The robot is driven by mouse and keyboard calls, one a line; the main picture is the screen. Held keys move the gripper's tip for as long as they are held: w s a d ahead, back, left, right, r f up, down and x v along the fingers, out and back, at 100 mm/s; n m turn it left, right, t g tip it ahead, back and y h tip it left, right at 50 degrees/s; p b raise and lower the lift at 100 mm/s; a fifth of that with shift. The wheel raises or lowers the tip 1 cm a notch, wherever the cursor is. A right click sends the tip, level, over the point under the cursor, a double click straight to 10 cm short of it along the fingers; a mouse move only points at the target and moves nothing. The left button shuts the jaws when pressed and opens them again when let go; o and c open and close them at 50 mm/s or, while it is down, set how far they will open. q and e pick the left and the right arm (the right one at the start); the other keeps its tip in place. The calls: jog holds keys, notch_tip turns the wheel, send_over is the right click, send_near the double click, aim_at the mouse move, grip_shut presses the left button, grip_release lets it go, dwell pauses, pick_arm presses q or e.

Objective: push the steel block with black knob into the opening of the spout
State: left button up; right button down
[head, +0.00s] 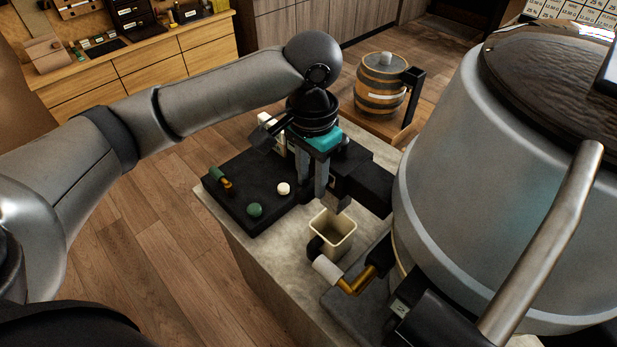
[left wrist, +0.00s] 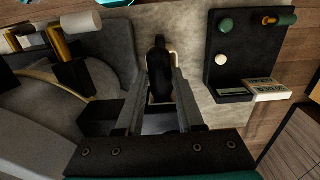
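My left gripper (head: 313,180) points down over the counter, beside the black spout (head: 365,185) on the big steel bin. Its grey fingers are apart, and they also show parted in the left wrist view (left wrist: 161,78). A dark shape and part of the cream cup (left wrist: 173,50) show between and beyond them. The spout shows as a black block (left wrist: 100,116) left of the fingers there. I cannot clearly make out the steel block with black knob; the gripper and spout may hide it. The spout's opening is not clearly visible. My right gripper is out of view.
The cream cup (head: 333,228) stands just in front of the fingers. A gold handle with a white grip (head: 340,276) is near it. A black tray (head: 240,198) with small knobs lies left. The steel bin (head: 470,170) blocks the right; a barrel (head: 382,85) stands behind.

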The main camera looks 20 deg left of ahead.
pick_arm(q)
jog(key=o, duration=0.6)
jog(key=shift+c, duration=0.2)
notch_tip(320, 180, up, 15)
jog(key=shift+r, duration=0.15)
dwell(0.3)
dwell(0.4)
